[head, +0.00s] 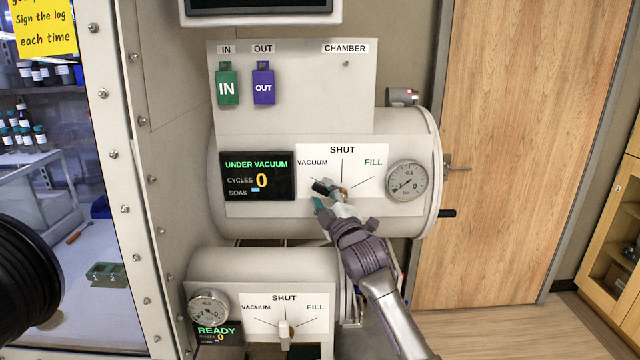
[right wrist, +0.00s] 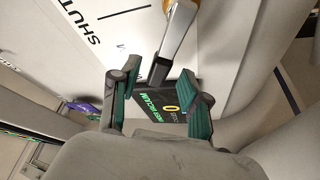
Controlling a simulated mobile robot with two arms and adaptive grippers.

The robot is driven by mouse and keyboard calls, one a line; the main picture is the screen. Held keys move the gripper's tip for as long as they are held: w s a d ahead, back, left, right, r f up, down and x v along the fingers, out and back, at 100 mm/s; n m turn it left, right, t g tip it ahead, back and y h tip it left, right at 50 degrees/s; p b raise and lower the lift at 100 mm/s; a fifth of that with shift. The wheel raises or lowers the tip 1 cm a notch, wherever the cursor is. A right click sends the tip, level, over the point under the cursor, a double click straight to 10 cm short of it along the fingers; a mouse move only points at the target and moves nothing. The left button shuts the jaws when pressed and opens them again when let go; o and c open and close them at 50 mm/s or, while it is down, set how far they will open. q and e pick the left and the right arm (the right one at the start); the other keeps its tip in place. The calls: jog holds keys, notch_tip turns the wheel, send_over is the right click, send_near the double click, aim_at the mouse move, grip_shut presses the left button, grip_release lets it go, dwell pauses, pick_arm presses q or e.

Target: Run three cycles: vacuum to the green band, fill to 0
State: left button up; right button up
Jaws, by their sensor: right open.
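The large chamber's valve lever (head: 329,188) has a black grip and points left, toward VACUUM on its white panel (head: 370,154). The display (head: 258,176) reads UNDER VACUUM, CYCLES 0, with a short blue SOAK bar. The round gauge (head: 407,180) is right of the panel; its needle seems to lie lower left, too small to read exactly. My right gripper (head: 324,203) is at the lever. In the right wrist view its teal-padded fingers (right wrist: 160,100) are apart, with the lever's black grip (right wrist: 160,70) at the gap between them. My left gripper is not in view.
A green IN tag (head: 227,87) and purple OUT tag (head: 263,87) hang above. A wooden door (head: 520,150) stands right.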

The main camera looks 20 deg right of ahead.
jog(key=shift+x, duration=0.85)
jog(key=shift+w+r, duration=0.15)
jog(key=shift+w, duration=0.25)
grip_shut()
